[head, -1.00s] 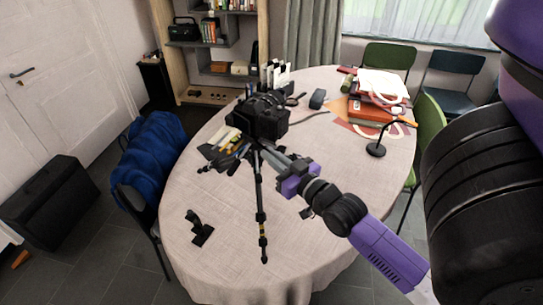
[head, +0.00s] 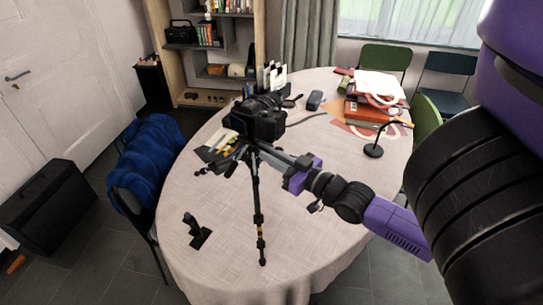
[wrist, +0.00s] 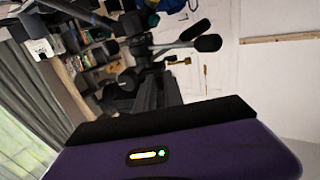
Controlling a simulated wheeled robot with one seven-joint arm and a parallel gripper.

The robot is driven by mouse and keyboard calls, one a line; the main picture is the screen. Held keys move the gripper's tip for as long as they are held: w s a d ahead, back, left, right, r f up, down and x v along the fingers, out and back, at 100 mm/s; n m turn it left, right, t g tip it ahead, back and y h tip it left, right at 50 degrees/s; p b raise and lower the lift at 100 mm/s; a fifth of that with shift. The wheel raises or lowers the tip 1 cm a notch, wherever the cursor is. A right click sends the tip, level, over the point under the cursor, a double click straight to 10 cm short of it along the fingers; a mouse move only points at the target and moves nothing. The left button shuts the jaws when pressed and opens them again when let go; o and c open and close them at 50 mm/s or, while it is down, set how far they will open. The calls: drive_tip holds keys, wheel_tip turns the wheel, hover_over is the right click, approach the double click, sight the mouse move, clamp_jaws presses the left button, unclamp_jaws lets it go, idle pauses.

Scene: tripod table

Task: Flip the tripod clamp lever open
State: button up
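A black tripod (head: 257,205) stands on the oval table, with a black camera (head: 258,118) mounted on top. My gripper (head: 264,151) reaches in from the right, its fingers at the tripod head just below the camera. In the wrist view, the tripod head (wrist: 137,46) shows beyond my fingers (wrist: 150,85), with dark handles (wrist: 196,33) sticking out to the right. I cannot pick out the clamp lever for certain, nor tell whether my fingers touch it. The gap between the fingers is not clear.
A small black stand (head: 197,232) is at the front left. A black desk lamp (head: 374,150) and a red box stack (head: 370,108) stand at the right. A blue-draped chair (head: 150,165) is on the left.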

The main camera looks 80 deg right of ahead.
drive_tip(key=shift+o, duration=1.1)
drive_tip(key=b+v, duration=0.1)
drive_tip(key=v, duration=0.6)
drive_tip(key=shift+s+a+b, duration=0.25)
drive_tip(key=shift+s+b, duration=0.1)
drive_tip(key=s+a+f+n+y, duration=0.1)
drive_tip(key=a+y, duration=0.1)
drive_tip(key=a, duration=0.9)
drive_tip(key=s+a+f+n+g+y, duration=0.1)
drive_tip(key=a+n+y, duration=0.1)
drive_tip(key=a, duration=0.8)
drive_tip(key=s+a+f+n+y, duration=0.1)
drive_tip(key=a+f+n+y, duration=0.1)
drive_tip(key=a, duration=0.9)
drive_tip(key=shift+a+y, duration=0.35)
drive_tip(key=shift+y, duration=0.55)
